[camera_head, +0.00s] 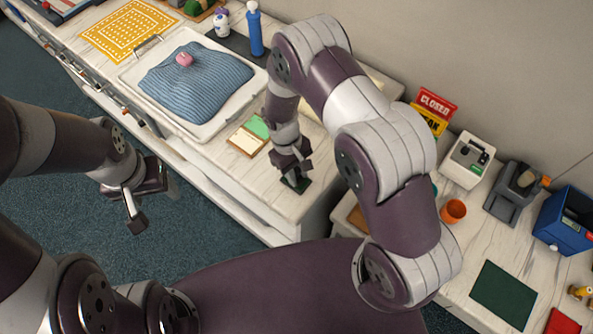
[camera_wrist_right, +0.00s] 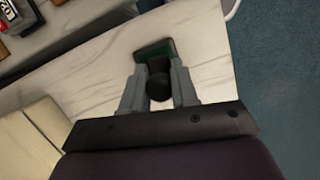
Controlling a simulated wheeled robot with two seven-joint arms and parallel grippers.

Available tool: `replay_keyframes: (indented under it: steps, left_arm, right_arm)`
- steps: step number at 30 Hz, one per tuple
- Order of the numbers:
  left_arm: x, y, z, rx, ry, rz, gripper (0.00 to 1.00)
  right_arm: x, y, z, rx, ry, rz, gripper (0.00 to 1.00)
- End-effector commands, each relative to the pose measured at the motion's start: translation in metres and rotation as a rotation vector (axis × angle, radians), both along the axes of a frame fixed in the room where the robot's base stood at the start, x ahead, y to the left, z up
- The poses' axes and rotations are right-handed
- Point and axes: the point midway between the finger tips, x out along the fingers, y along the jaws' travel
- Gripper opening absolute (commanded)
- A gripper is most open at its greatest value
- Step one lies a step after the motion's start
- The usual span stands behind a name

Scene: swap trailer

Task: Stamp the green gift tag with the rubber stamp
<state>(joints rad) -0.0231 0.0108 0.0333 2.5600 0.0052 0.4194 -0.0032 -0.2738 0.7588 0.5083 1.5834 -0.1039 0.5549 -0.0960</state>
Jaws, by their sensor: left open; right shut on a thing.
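My right gripper (camera_head: 292,168) points down over the front corner of the white counter. It is shut on the dark round knob of the rubber stamp (camera_wrist_right: 158,87), between its grey fingers in the wrist view. Directly below the knob is a flat dark-edged green piece (camera_wrist_right: 155,50), on or just above the counter; I cannot tell whether it is a pad or the stamp's base. A green tag-like piece (camera_head: 258,126) lies beside a cream card, left of my right gripper in the head view. My left gripper (camera_head: 153,205) is open and empty over the floor.
A white tray (camera_head: 133,75) with blue striped cloth and a pink item stands left of the tag. A blue bottle (camera_head: 254,30) is behind. A second counter at right holds an orange cup (camera_head: 453,211) and a dark green mat (camera_head: 503,295). A gap separates the counters.

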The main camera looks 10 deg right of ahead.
Motion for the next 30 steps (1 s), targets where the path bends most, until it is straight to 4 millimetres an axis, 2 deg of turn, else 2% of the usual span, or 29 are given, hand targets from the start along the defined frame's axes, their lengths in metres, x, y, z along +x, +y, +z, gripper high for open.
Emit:
replay_keyframes:
  steps: [19,28,30]
  left_arm:
    - [0.0,0.0,0.057,0.0,0.0,0.0,0.67]
    - [0.0,0.0,0.056,0.0,0.0,0.0,0.67]
    - [0.0,0.0,0.051,0.0,0.0,0.0,0.67]
  right_arm:
    - [-0.001,0.0,0.069,-0.001,0.002,0.0,0.09]
    - [0.0,0.0,0.069,-0.001,0.002,0.0,0.09]
    - [0.004,-0.003,0.066,-0.001,0.0,-0.022,0.09]
